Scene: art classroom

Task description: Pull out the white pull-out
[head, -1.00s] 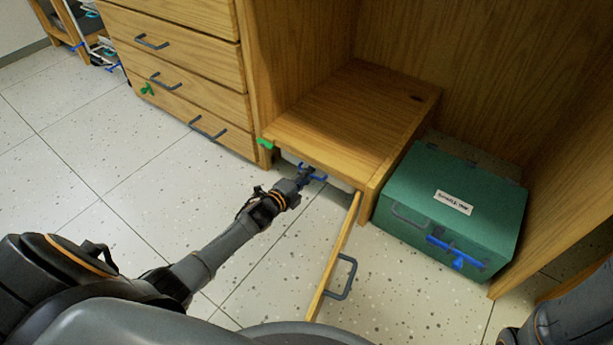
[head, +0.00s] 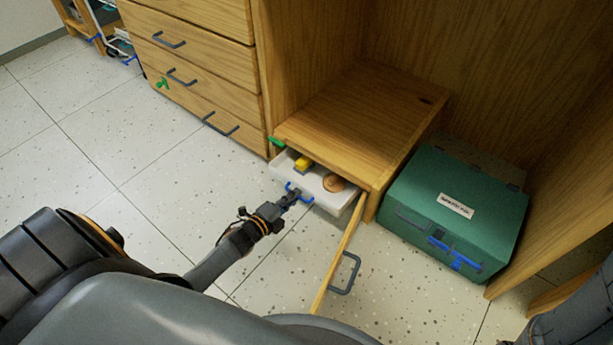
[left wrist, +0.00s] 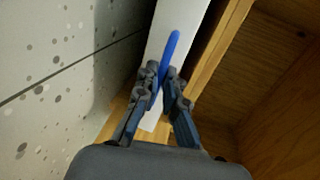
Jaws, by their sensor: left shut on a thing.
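The white pull-out (head: 318,180) sticks partway out of the low wooden cabinet, over the floor. A yellow object (head: 303,162) and a round brown object (head: 334,183) lie in it. Its blue handle (head: 298,191) is on the front; the handle also shows in the left wrist view (left wrist: 172,48). My left gripper (head: 292,196) is shut on the blue handle, and its fingers (left wrist: 163,84) close around it in the left wrist view. My right gripper is not in view.
The wooden cabinet (head: 350,115) has its door (head: 337,262) swung open, just right of the pull-out. A green box (head: 455,205) stands further right. Wooden drawers (head: 195,60) with grey handles rise at the left. The speckled floor (head: 150,200) in front is clear.

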